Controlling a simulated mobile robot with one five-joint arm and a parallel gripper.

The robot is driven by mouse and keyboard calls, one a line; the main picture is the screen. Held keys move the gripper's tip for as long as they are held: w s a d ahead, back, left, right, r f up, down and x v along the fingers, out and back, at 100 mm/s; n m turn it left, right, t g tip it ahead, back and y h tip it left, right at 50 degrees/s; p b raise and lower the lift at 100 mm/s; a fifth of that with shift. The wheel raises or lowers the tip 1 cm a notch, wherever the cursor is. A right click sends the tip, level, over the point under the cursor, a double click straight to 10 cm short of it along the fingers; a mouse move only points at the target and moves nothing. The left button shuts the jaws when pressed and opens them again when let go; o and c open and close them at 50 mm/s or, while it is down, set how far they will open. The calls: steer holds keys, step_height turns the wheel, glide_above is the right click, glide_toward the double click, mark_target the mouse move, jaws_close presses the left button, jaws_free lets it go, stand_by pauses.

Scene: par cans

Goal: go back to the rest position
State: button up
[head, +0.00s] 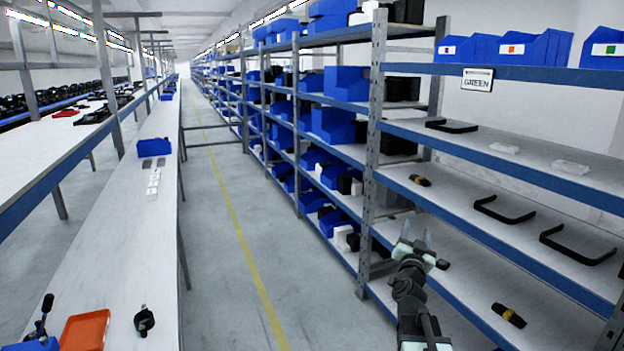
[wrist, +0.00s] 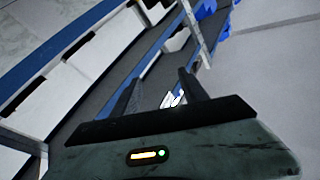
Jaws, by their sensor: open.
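My gripper (head: 415,240) is raised in front of the shelving on the right in the head view. Its two fingers are apart, with nothing between them. In the wrist view my gripper (wrist: 160,92) also shows open and empty, its fingers reaching toward the shelving, which appears tilted. No part touches a shelf as far as I can see, though the exact gap is hard to judge.
The shelving (head: 480,223) on the right holds black handles (head: 505,210), a yellow-black part (head: 509,315) and blue bins (head: 489,49). A long bench (head: 115,255) on the left bears an orange tray (head: 84,331) and a blue bin (head: 154,147). The aisle floor (head: 225,240) between is clear.

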steer(key=w+a+f+n+g+y, duration=0.1)
steer(key=a+f+n+y, duration=0.25)
steer(key=a, duration=0.35)
steer(key=w+a+f+n+y, duration=0.15)
steer(key=a+y, duration=0.25)
steer(key=a, duration=0.4)
steer(key=s+a+f+n+g+y+p, duration=0.1)
steer(key=s+a+f+n+g+y, duration=0.35)
steer(key=a+f, duration=0.55)
steer(key=s+d+f+g+h, duration=0.1)
steer(key=s+f+g, duration=0.5)
steer(key=s, duration=0.5)
steer(key=s+d+f+g+h, duration=0.2)
steer(key=s+f+g, duration=0.4)
steer(key=s, duration=0.5)
steer(key=shift+g, duration=0.45)
